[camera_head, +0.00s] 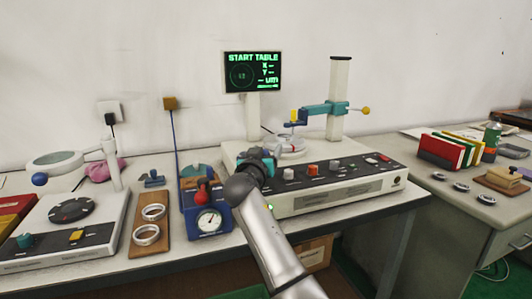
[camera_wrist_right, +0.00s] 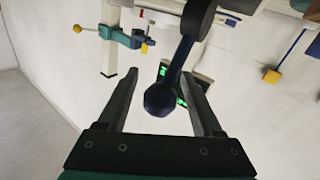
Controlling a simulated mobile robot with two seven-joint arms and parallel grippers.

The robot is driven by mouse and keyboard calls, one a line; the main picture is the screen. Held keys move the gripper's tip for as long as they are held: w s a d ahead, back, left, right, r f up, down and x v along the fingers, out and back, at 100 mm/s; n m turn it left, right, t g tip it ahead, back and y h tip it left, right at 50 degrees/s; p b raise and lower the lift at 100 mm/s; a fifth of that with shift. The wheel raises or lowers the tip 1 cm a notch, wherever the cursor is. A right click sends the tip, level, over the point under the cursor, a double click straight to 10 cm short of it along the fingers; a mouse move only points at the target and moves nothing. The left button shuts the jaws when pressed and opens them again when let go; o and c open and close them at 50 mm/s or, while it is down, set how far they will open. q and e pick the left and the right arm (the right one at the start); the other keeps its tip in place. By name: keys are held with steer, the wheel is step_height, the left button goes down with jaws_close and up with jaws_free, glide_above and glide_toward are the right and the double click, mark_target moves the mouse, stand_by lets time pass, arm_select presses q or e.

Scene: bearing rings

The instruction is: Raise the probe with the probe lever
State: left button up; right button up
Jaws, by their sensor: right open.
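The measuring machine (camera_head: 345,188) stands on the table, with a column and a teal bracket (camera_head: 338,108) carrying a blue probe arm (camera_head: 296,124). My right gripper (camera_head: 257,160) is at the machine's left front, largely hidden behind my own wrist. In the right wrist view, my right gripper (camera_wrist_right: 160,80) is open. A dark blue lever with a ball end (camera_wrist_right: 162,99), which looks like the probe lever, lies between its two fingers, with gaps visible on both sides. In the head view this lever is hidden behind my arm. My left gripper is not in view.
A screen (camera_head: 252,72) reading START TABLE stands behind the machine. A blue dial gauge (camera_head: 208,222) and a wooden board (camera_head: 148,246) with two rings are to the left. Another turntable device (camera_head: 72,210) is farther left. Loose rings (camera_head: 461,187) lie on the right desk.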

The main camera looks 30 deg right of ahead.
jaws_close()
stand_by(0.5)
stand_by(0.9)
